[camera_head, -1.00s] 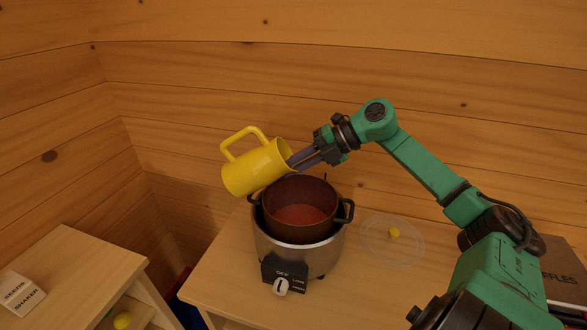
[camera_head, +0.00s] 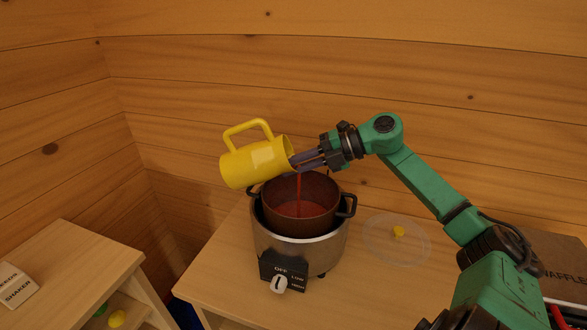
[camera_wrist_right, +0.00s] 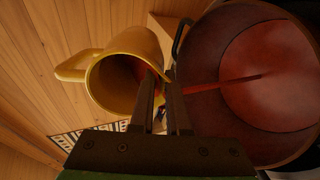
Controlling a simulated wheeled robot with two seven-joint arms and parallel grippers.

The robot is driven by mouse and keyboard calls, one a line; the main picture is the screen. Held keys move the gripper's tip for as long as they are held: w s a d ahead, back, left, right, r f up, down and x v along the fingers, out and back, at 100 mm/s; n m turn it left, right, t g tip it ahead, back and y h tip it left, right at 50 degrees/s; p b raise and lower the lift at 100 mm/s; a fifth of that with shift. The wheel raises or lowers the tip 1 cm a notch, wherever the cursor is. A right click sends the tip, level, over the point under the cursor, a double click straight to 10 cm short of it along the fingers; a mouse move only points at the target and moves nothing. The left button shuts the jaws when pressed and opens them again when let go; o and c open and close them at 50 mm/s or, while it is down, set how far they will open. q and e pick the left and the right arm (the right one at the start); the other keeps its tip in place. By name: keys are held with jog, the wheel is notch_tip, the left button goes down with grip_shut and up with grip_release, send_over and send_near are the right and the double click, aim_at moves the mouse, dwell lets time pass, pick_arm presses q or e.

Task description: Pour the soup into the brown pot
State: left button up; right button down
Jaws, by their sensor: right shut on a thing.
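The yellow jug (camera_head: 256,162) is tilted on its side above the left rim of the brown pot, its mouth to the right and its handle on top. My right gripper (camera_head: 294,162) is shut on the jug's rim; its fingers also show in the right wrist view (camera_wrist_right: 160,90). A thin red stream of soup (camera_head: 298,190) falls from the jug's mouth into the brown pot (camera_head: 318,190). Red soup (camera_wrist_right: 275,75) covers the pot's bottom. The pot sits upright in a silver cooker (camera_head: 300,252). My left gripper is out of view.
A clear lid with a yellow knob (camera_head: 398,232) lies on the wooden table (camera_head: 225,275) right of the cooker. A brown waffles box (camera_head: 560,262) is at the far right. A lower shelf unit (camera_head: 75,265) stands left, across a gap. Log walls close off the back.

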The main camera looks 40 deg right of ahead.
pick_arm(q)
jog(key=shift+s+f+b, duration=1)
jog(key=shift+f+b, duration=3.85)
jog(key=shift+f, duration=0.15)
pick_arm(e)
jog(key=shift+f+t+y, duration=1.3)
jog(key=shift+f+y, duration=0.4)
jog(key=shift+f, duration=0.75)
notch_tip(320, 180, up, 5)
jog(key=g+h+p, duration=0.1)
jog(key=h+p, duration=0.1)
jog(key=p, duration=0.7)
jog(key=shift+a+g, duration=0.1)
jog(key=shift+g, duration=0.3)
jog(key=shift+h+p, duration=0.3)
jog(key=shift+p, duration=0.05)
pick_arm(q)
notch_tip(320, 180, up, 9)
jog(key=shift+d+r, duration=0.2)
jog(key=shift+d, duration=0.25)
pick_arm(e)
jog(key=shift+f, duration=0.2)
